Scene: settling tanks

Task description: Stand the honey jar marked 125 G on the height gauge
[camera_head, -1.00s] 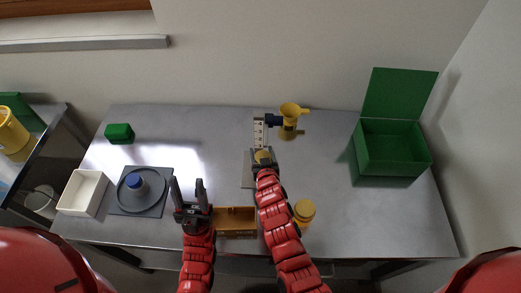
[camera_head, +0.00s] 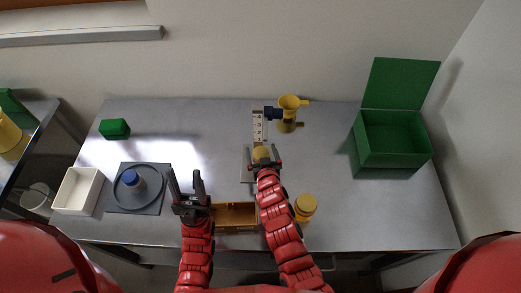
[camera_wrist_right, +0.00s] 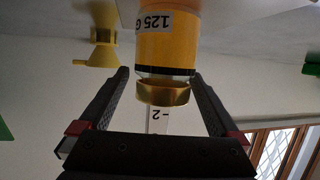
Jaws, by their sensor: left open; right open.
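The honey jar marked 125 G (camera_wrist_right: 167,40) shows upside down in the right wrist view, with its gold lid (camera_wrist_right: 163,92). In the head view its lid (camera_head: 261,153) is at the height gauge, in front of the scale (camera_head: 259,126) and over the pale base plate (camera_head: 246,172). The jar appears upright on that plate; its foot is hidden. My right gripper (camera_head: 264,164) is open, with its fingers on either side of the jar and gaps beside the lid. My left gripper (camera_head: 187,185) is open and empty, left of the gauge.
Another yellow-lidded jar (camera_head: 305,206) stands near the front edge. An orange tray (camera_head: 235,226) lies between my arms. A yellow funnel-like fitting (camera_head: 289,110) stands behind the gauge. A green open box (camera_head: 392,140) is at right; a grey dish with a blue-topped item (camera_head: 130,178) and white bin (camera_head: 77,190) are at left.

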